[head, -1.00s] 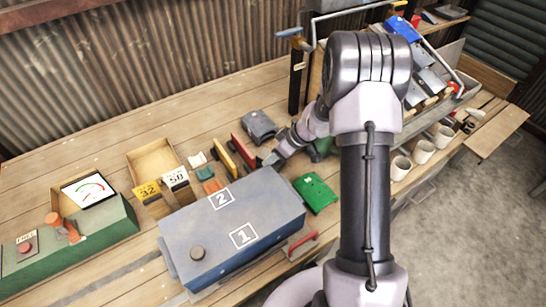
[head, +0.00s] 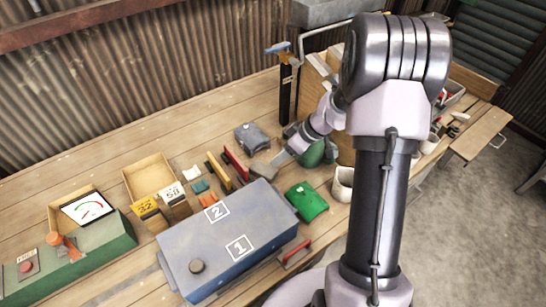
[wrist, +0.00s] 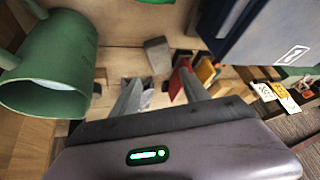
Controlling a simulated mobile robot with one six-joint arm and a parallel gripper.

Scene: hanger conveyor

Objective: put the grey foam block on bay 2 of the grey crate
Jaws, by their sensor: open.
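The grey foam block (head: 259,170) lies on the bench by the far right corner of the grey crate, and shows in the wrist view (wrist: 158,54) beyond my fingertips. The blue-grey crate (head: 185,245) has marked squares on top: bay 2 (head: 217,211) farther back, bay 1 (head: 239,247) nearer. Both look empty. Part of the crate shows at the upper right of the wrist view (wrist: 262,30). My gripper (head: 283,157) is open and empty, just right of the block and apart from it; its two fingers also show in the wrist view (wrist: 162,85).
A green mug (wrist: 50,65) stands close beside my gripper. Red (head: 235,163) and yellow upright pieces stand left of the block, and a dark grey pouch (head: 252,136) lies behind it. A green pouch (head: 306,202) lies right of the crate.

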